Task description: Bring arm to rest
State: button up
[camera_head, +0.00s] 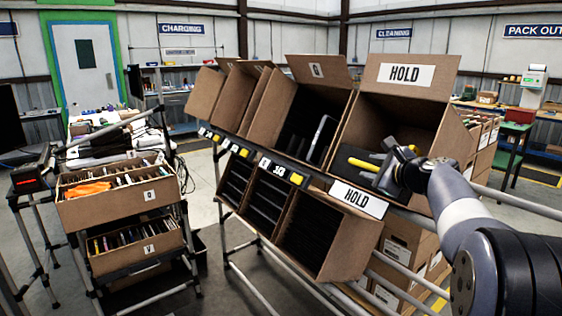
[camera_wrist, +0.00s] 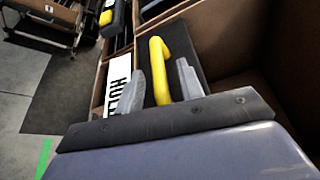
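My gripper (camera_head: 385,168) is at the mouth of the right-hand carton marked HOLD (camera_head: 405,100). In the wrist view its two grey fingers (camera_wrist: 163,83) stand apart, on either side of a yellow handle (camera_wrist: 158,72). Narrow gaps show between the handle and each finger, so the gripper looks open. The handle lies against a dark flat item (camera_wrist: 185,42) inside the carton. In the head view this dark item with a yellow strip (camera_head: 362,164) shows just left of my gripper. My arm reaches in from the lower right.
Tilted cartons stand in a row left of the HOLD carton, one holding a grey-edged flat item (camera_head: 321,137). Metal rails run close to my arm. A cart with open boxes (camera_head: 120,208) stands left, with floor between.

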aim_at(360, 164)
jog(key=x, duration=0.3)
jog(key=shift+w+a, duration=0.15)
jog(key=shift+a, duration=0.05)
jog(key=shift+s+a+r, duration=0.35)
jog(key=shift+s+a, duration=0.1)
